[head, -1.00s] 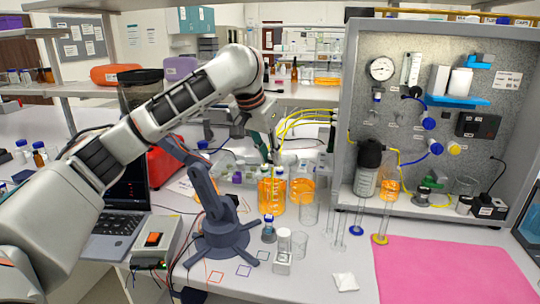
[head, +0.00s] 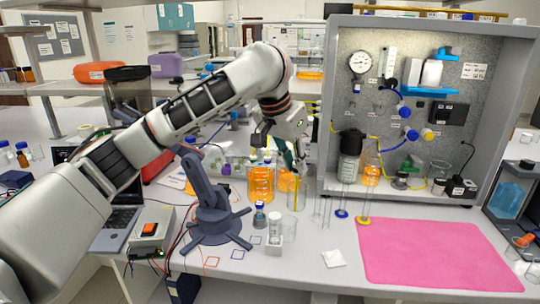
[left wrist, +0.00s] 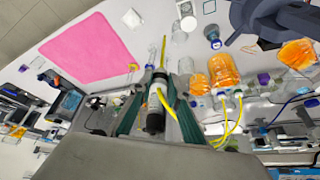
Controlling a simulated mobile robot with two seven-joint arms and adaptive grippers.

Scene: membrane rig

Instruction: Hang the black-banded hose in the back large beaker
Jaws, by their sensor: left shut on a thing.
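My left gripper (head: 294,168) is above the glassware in the middle of the bench, its fingers pointing down. In the left wrist view its fingers (left wrist: 162,80) are closed around a yellow hose (left wrist: 163,48), which sticks out past the tips. In the head view the hose's lower part (head: 296,194) hangs upright below the gripper, lined up with a clear tall vessel (head: 303,197). I cannot tell whether it is inside or in front of it. The black band is not clear. Large beakers with orange liquid (head: 261,184) stand just left, one partly hidden behind the gripper (head: 283,182). My right gripper is out of view.
The rig panel (head: 420,90) with a black-capped bottle (head: 350,155) stands right. Thin cylinders on blue and yellow bases (head: 363,220) stand before it. A dark blue stand (head: 212,215) and small bottle (head: 259,214) are front left. The pink mat (head: 435,255) is bare.

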